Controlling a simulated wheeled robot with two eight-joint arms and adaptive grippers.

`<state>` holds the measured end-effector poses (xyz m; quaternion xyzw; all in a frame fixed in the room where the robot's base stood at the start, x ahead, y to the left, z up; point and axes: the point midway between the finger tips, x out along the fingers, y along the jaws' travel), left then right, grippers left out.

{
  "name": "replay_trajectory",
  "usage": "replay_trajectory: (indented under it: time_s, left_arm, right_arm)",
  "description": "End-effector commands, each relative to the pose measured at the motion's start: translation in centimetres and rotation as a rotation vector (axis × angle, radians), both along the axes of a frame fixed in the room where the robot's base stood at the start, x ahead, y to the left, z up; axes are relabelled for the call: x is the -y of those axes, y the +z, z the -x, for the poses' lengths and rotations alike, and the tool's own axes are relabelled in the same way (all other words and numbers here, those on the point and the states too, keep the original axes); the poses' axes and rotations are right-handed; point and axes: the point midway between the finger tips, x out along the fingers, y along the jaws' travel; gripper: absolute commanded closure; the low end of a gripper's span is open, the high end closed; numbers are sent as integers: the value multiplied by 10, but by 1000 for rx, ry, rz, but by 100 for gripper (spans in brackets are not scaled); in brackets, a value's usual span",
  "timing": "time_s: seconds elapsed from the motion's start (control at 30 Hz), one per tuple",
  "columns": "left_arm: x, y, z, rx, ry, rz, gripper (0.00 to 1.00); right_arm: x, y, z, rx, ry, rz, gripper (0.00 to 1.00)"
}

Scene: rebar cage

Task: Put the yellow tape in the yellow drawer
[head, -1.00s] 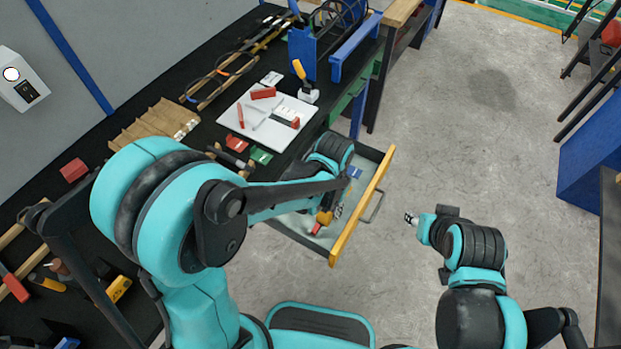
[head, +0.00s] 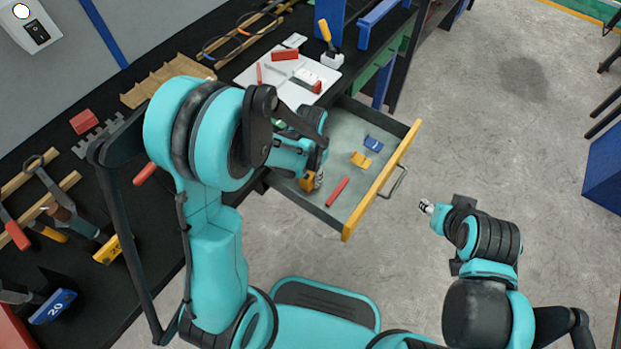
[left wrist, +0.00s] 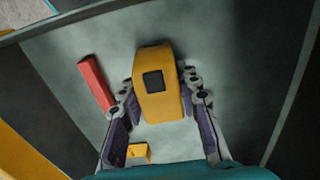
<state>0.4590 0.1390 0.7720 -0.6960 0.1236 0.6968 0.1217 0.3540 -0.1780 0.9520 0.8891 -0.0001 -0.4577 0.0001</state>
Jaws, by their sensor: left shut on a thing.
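The yellow tape (left wrist: 165,103), a rounded yellow block with a dark square on it, sits between the fingers of my left gripper (left wrist: 158,84) in the left wrist view. My left gripper (head: 314,181) is shut on it, inside the open yellow drawer. In the head view the tape (head: 306,183) shows partly behind the gripper. The yellow drawer (head: 382,181) has a yellow front and a grey floor. I cannot tell whether the tape touches the floor. My right gripper (head: 426,207) is outside the drawer on the right, too small to read.
A red bar (head: 337,191), a small yellow piece (head: 361,160) and a blue piece (head: 373,143) lie in the drawer. The black workbench (head: 105,180) carries tools and a white board (head: 300,88). Open concrete floor lies right of the drawer.

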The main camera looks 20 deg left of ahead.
Motion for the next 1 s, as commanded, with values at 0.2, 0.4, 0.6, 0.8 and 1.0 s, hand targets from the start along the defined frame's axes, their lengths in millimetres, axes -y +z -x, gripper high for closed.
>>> replay_trajectory:
  time_s: [0.2, 0.4, 0.6, 0.8, 1.0]
  left_arm:
    - [0, 0, 0, 0, 0, 0, 100]
    - [0, -3, 0, 0, 0, 0, 55]
    - [0, -3, 0, 0, 0, 0, 47]
    - [0, 1, 0, 0, 0, 0, 47]
    - [0, 35, 0, 0, 0, 0, 47]
  right_arm:
    - [0, 1, 0, 0, 0, 0, 60]
    - [0, -3, 0, 0, 0, 0, 60]
    - [0, -2, 0, 0, 0, 0, 60]
    - [0, 1, 0, 0, 0, 0, 60]
    - [0, 18, 0, 0, 0, 0, 60]
